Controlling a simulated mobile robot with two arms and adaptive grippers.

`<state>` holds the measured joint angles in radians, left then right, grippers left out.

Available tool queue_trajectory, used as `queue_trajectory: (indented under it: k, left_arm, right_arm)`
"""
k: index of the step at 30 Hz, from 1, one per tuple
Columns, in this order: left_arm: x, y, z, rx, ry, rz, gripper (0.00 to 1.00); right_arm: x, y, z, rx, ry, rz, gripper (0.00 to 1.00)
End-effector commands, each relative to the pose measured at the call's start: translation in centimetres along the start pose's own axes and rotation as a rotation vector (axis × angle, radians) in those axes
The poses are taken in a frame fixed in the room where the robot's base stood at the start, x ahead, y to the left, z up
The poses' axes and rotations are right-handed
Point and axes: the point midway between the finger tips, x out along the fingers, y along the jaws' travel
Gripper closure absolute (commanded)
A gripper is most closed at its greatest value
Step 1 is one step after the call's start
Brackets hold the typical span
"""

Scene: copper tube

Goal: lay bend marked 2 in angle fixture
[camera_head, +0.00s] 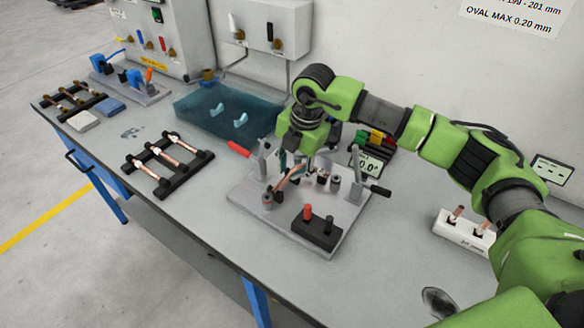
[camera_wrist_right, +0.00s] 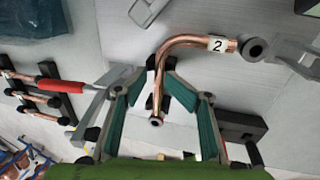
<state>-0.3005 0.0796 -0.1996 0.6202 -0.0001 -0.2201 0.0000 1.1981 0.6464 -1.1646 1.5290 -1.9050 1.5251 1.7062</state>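The copper bend marked 2 (camera_wrist_right: 190,43) shows in the wrist view, its white label near one end. That end is close to a round grey post (camera_wrist_right: 253,48); I cannot tell whether they touch. In the head view the bend (camera_head: 287,181) is over or on the grey plate of the angle fixture (camera_head: 245,198), partly hidden by my gripper. My right gripper (camera_head: 292,160) is low over the fixture. In the wrist view its green-padded fingers (camera_wrist_right: 157,90) are apart, on either side of the bend's other leg, with gaps visible. My left gripper is not in view.
The fixture carries a red-handled clamp (camera_head: 240,149), a black-handled clamp (camera_head: 379,190) and a black block with red and black knobs (camera_head: 317,228). A rack of copper tubes (camera_head: 168,163) and a blue tray (camera_head: 225,112) stand left; a white holder (camera_head: 463,234) stands right. The front table is clear.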

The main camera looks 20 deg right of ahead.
Motion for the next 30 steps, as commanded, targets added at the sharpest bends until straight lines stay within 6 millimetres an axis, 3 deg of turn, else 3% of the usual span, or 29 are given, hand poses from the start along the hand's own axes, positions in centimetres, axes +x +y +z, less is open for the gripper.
queue_trajectory:
  k: [3,7,21,30]
  left_arm:
    - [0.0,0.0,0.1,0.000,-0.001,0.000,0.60]
    - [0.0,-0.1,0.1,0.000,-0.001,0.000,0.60]
    - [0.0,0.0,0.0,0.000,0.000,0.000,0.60]
    - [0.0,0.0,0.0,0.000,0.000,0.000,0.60]
  right_arm:
    - [0.5,-0.4,-0.3,-0.004,0.008,-0.013,0.70]
    - [-0.7,-0.3,-0.3,-0.004,0.006,-0.010,0.70]
    - [-10.3,-0.1,0.0,-0.001,-0.002,0.002,0.70]
    - [-12.1,-0.1,-0.1,-0.001,-0.001,0.001,0.70]
